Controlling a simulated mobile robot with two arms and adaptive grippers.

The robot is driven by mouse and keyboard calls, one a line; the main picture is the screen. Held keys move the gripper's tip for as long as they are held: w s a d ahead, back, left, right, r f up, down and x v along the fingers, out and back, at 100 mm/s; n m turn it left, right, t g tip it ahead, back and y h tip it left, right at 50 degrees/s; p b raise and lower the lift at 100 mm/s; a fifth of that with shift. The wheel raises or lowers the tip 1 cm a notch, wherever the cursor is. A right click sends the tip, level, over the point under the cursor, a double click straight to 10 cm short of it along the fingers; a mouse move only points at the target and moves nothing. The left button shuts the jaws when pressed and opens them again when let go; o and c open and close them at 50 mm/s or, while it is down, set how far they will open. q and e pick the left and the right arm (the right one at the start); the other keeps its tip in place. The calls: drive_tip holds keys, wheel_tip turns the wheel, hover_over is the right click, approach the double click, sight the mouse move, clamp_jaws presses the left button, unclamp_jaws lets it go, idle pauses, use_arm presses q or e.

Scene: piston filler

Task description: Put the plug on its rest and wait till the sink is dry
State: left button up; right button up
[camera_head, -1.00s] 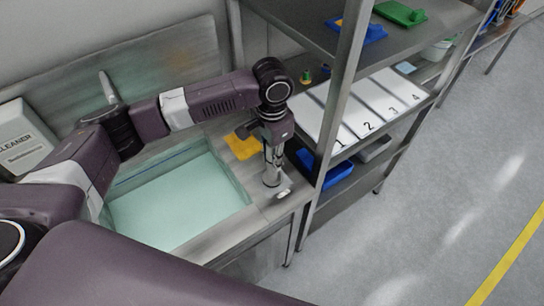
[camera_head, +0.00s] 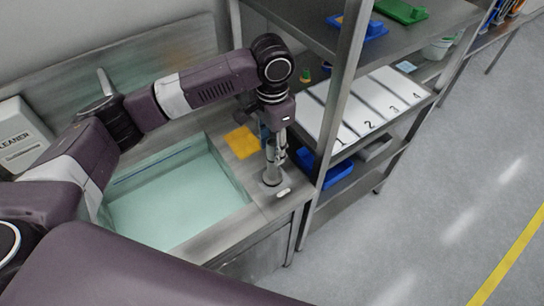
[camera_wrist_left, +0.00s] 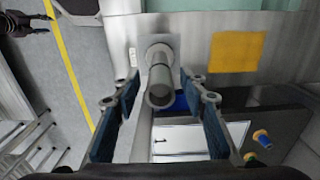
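The plug is a grey metal tube (camera_head: 272,174) standing upright on the ledge right of the sink (camera_head: 248,195). In the left wrist view the tube (camera_wrist_left: 160,92) points its open end at the camera. My left gripper (camera_head: 275,146) is above it, and in the left wrist view its blue-padded fingers (camera_wrist_left: 160,82) are spread with gaps on both sides of the tube. Pale green water (camera_head: 170,205) fills the sink basin. My right gripper is not in view.
A yellow cloth (camera_head: 242,142) lies on the ledge behind the plug. A metal shelf rack with a post (camera_head: 335,100) stands close on the right. The floor (camera_head: 440,200) beyond is clear.

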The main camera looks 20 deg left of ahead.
use_arm(q)
wheel_tip(320, 180, up, 7)
drive_tip(key=shift+d+f+b, duration=0.1)
drive_tip(key=shift+f+b, duration=0.05)
drive_tip(key=shift+b, duration=0.45)
drive_tip(key=shift+r, duration=0.7)
